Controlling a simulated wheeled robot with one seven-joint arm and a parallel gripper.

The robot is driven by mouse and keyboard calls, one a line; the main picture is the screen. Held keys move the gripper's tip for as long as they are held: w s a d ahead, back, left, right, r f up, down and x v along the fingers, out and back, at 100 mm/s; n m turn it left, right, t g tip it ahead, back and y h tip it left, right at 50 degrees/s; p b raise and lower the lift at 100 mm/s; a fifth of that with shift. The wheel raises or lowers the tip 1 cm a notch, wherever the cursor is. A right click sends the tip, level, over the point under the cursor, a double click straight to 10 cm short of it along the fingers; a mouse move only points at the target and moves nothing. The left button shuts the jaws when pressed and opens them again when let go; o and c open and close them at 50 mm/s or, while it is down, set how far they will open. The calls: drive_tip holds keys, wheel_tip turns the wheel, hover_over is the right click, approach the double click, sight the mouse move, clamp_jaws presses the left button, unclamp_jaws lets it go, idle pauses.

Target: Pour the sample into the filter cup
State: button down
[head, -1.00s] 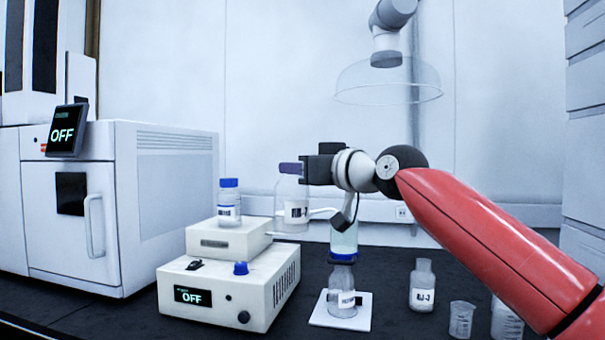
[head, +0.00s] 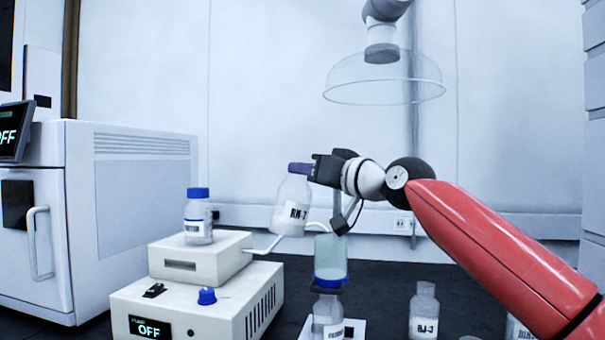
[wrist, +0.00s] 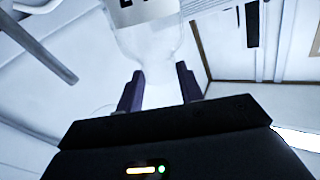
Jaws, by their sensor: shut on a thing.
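My gripper (head: 305,169) is shut on the neck of a clear bottle (head: 291,205) labelled RN-7 or similar. The bottle hangs left of my gripper and is slightly tilted, above and left of the filter cup. In the wrist view, the purple fingers (wrist: 158,88) stand on both sides of the bottle's neck (wrist: 150,45). The filter cup (head: 330,258) is a clear cylinder with a blue collar, on top of a labelled glass bottle (head: 327,315). Part of the cup's top lies near my wrist. I cannot tell how much liquid is in the held bottle.
A white pump unit (head: 200,305) reading OFF stands left, with a smaller box (head: 190,262) and a blue-capped bottle (head: 198,218) on it. A bottle labelled RJ-3 (head: 423,312) stands right. A clear hood (head: 384,85) hangs above. A large instrument (head: 130,200) stands far left.

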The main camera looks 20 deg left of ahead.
drive_tip(key=shift+w+d+m, duration=0.4)
drive_tip(key=shift+d+m, duration=0.05)
drive_tip(key=shift+m, duration=0.25)
drive_tip(key=shift+d, duration=0.1)
drive_tip(key=shift+w+d+f+m+b, duration=0.15)
drive_tip(key=shift+w+d+m+b, duration=0.25)
drive_tip(key=shift+m, duration=0.2)
drive_tip(key=shift+f, duration=0.1)
drive_tip(key=shift+f+m+t+b, duration=0.1)
drive_tip(key=shift+m+t+b, duration=0.2)
drive_tip(key=shift+m+b, duration=0.25)
drive_tip(key=shift+f, duration=0.1)
